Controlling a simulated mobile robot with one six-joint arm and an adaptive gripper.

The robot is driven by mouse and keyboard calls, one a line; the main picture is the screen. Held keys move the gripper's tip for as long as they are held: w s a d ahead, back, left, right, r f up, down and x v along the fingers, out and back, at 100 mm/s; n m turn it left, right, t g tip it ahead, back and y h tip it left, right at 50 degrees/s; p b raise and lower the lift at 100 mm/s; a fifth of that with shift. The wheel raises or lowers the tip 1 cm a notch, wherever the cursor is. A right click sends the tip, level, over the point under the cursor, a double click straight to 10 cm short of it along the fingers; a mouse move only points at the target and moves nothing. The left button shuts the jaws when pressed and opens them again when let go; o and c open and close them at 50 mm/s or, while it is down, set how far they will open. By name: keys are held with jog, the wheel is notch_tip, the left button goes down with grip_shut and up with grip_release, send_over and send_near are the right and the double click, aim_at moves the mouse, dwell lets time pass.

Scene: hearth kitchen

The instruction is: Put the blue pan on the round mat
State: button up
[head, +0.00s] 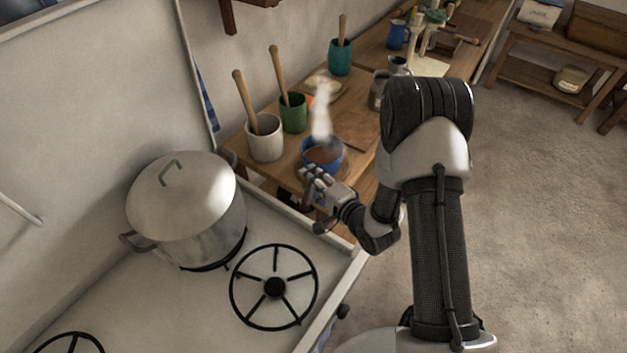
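The blue pan (337,158) stands on the wooden counter beyond the stove, with brown contents and pale steam rising from it. My gripper (312,172) is at the pan's near left side, its fingers close to or touching the rim. Whether they are closed on the pan cannot be told, and the pan's handle is not clearly visible. A pale round piece (335,88) lies farther back on the counter, partly behind the steam; I cannot tell if it is the round mat.
A large lidded steel pot (185,205) stands on the stove (190,310), beside an empty burner (274,288). White (265,139), green (294,113) and teal (340,58) crocks with wooden tools line the wall side. A brown board (358,130) lies behind the pan.

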jog(key=shift+s+d+r, duration=0.15)
jog(key=shift+r, duration=0.05)
jog(key=p+v, duration=0.2)
jog(key=v, duration=0.9)
jog(key=w+d+r+n+g+h, duration=0.2)
jog(key=w+d+r+n+h, duration=0.2)
jog(key=d+r+n+h, duration=0.15)
jog(key=s+d+r+n+g+h, duration=0.1)
jog(key=s+d+r+h, duration=0.15)
jog(key=r, duration=0.25)
jog(key=s+d+r+n+h, duration=0.1)
jog(key=d+r, duration=0.3)
jog(key=r, duration=0.1)
jog(key=s+a+r+n+g, duration=0.1)
jog(key=s+r, duration=0.3)
jog(key=s, duration=0.7)
jog(key=s+a+r+n+g, duration=0.2)
jog(key=s+r, duration=0.3)
jog(key=s, duration=0.6)
jog(key=shift+s+a+g, duration=0.25)
jog(key=shift+s+g, duration=0.15)
jog(key=shift+g, duration=0.3)
jog(key=shift+r, duration=0.1)
